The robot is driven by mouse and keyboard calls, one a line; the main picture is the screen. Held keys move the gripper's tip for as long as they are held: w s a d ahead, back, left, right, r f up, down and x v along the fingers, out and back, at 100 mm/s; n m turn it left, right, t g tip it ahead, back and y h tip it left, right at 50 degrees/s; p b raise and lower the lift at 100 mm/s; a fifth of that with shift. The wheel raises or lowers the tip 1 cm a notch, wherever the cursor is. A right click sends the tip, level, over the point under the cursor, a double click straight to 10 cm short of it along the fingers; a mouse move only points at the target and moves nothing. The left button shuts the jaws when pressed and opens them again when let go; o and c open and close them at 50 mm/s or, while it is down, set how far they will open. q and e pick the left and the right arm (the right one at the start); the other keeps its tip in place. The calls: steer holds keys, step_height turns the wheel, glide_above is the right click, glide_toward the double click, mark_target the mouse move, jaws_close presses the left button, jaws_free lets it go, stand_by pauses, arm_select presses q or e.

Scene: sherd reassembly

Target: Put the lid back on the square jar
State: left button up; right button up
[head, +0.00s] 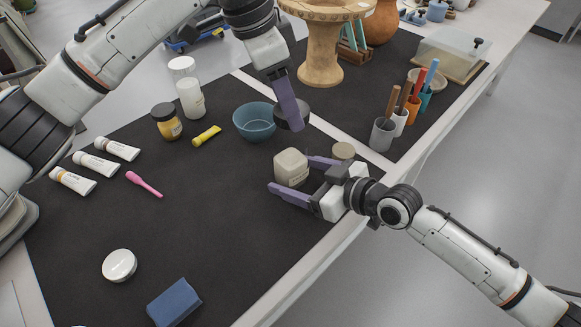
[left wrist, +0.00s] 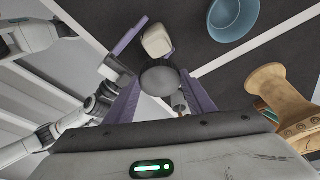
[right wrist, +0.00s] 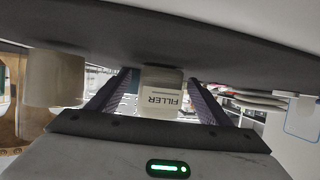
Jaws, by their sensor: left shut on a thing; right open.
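The square jar (head: 291,167) is cream-coloured and stands upright on the dark mat. Its FILLER label shows upside down in the right wrist view (right wrist: 160,103). My right gripper (head: 293,177) is open, low over the mat, with its fingers on either side of the jar; I cannot tell whether they touch it. My left gripper (head: 294,122) is shut on a dark grey round lid (left wrist: 160,81), held above the mat behind the jar in the head view. One purple finger hides part of the lid (head: 305,111) there.
A blue bowl (head: 254,122) stands behind the jar, close to the left gripper. A small tan-topped round container (head: 343,151) stands just right of the jar. Tool cups (head: 382,134) and a wooden stand (head: 320,55) are farther back.

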mark_target(286, 126)
steer(key=c, duration=1.6)
arm_select(q)
steer(key=shift+f, duration=2.5)
steer(key=shift+f, duration=0.15)
steer(key=shift+f, duration=0.7)
steer(key=shift+f, duration=0.6)
